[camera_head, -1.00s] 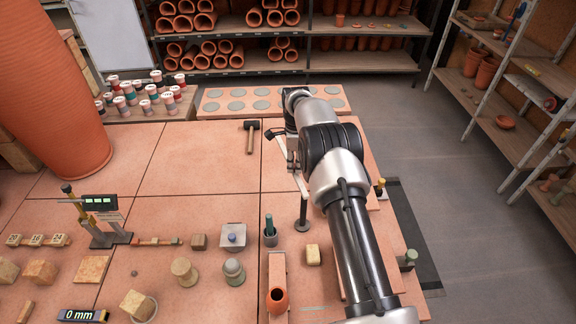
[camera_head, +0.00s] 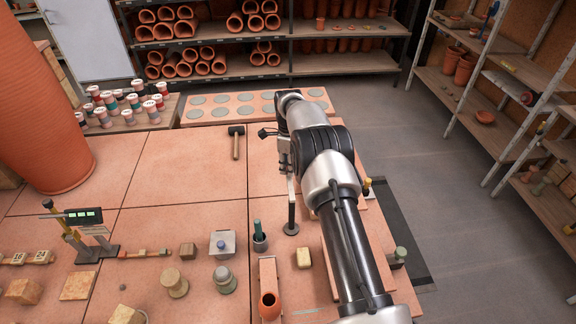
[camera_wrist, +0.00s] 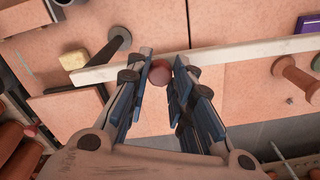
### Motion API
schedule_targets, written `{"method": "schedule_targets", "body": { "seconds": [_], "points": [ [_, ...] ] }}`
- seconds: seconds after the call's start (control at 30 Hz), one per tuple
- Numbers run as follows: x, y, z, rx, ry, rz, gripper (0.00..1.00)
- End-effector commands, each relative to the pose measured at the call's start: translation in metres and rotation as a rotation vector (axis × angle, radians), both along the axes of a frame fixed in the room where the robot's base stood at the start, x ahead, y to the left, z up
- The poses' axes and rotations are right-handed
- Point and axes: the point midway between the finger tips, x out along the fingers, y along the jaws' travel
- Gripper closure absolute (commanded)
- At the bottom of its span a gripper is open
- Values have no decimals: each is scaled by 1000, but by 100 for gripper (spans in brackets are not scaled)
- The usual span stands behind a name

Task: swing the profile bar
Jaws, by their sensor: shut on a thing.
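The profile bar (camera_wrist: 240,53) is a long pale strip that crosses the wrist view at a slant. A round reddish-brown knob (camera_wrist: 160,72) shows on it, and my gripper (camera_wrist: 160,75) is shut on this knob. A dark post with a round foot (camera_wrist: 120,40) stands near the bar's left part. In the head view the bar (camera_head: 290,185) is a thin pale strip running from the top of the post (camera_head: 291,218) towards the back. My gripper (camera_head: 284,160) is small there and partly hidden by my arm.
A black-headed mallet (camera_head: 236,145) lies left of my gripper. A dark green tool stands in a small cup (camera_head: 260,243), and a yellowish block (camera_head: 304,258) lies near the post. The tiled table left of the mallet is clear.

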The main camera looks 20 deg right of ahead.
Motion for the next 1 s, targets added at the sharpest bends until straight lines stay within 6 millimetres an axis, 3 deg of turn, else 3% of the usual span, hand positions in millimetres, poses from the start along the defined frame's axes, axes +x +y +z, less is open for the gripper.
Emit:
{"method": "schedule_targets", "body": {
  "seconds": [0.07,0.1,0.4,0.77,1.0],
  "points": [
    [0,-2,0,-2,-1,-2,100],
    [0,-2,0,-2,-1,-2,76],
    [0,-1,0,-1,0,0,57],
    [0,-1,4,-1,-2,0,57],
    [1,-1,43,-1,-4,0,57]
  ]
}}
